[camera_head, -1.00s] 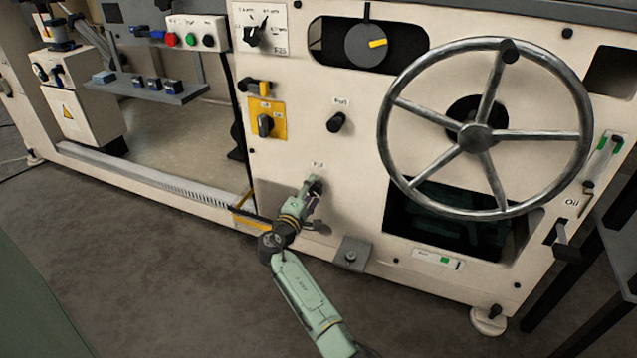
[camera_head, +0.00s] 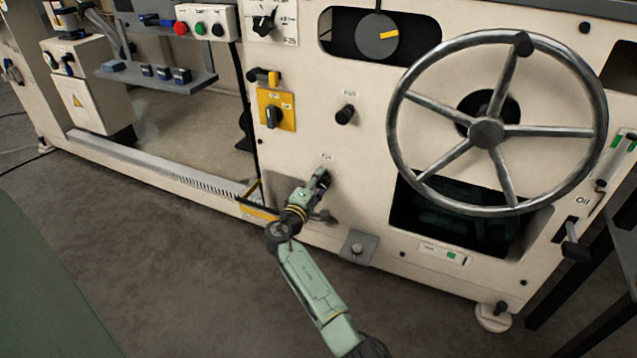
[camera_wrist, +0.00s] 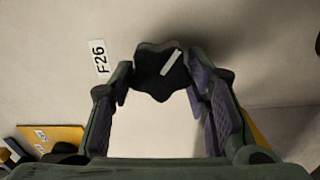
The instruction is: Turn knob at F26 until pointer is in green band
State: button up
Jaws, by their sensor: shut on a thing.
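The knob (camera_wrist: 152,84) at the F26 label (camera_wrist: 99,56) is dark and lobed, with a white pointer line. In the wrist view the line slants up to the right. My gripper (camera_wrist: 159,78) is shut on the knob, with one finger on each side of it. In the head view my gripper (camera_head: 321,178) is at the lower middle of the cream machine panel and hides most of the knob. A small plate (camera_head: 432,248) with a green patch (camera_head: 452,256) sits low on the panel, to the right. Its pointer is too small to read.
A large spoked handwheel (camera_head: 487,132) stands out to the right of my gripper. A black knob (camera_head: 346,115) sits above, and a yellow-plated switch (camera_head: 274,114) up to the left. A grey bracket (camera_head: 357,247) juts out below right. Open floor (camera_head: 150,260) lies at left.

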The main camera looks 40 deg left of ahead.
jog(key=shift+c, duration=0.6)
jog(key=shift+n+p, duration=0.3)
jog(key=n+p, duration=0.2)
jog(key=shift+w+r+n, duration=0.1)
jog(key=shift+n, duration=0.2)
jog(key=n+p, duration=0.3)
jog(key=n, duration=0.1)
jog(key=shift+n, duration=0.3)
jog(key=n+p, duration=0.3)
jog(key=n, duration=0.1)
jog(key=shift+d+n, duration=0.15)
jog(key=shift+n, duration=0.15)
jog(key=n+p, duration=0.1)
jog(key=n, duration=0.1)
jog(key=n+p, duration=0.2)
jog(key=shift+w+d+f, duration=0.1)
jog(key=shift+f, duration=0.2)
jog(key=shift+n, duration=0.3)
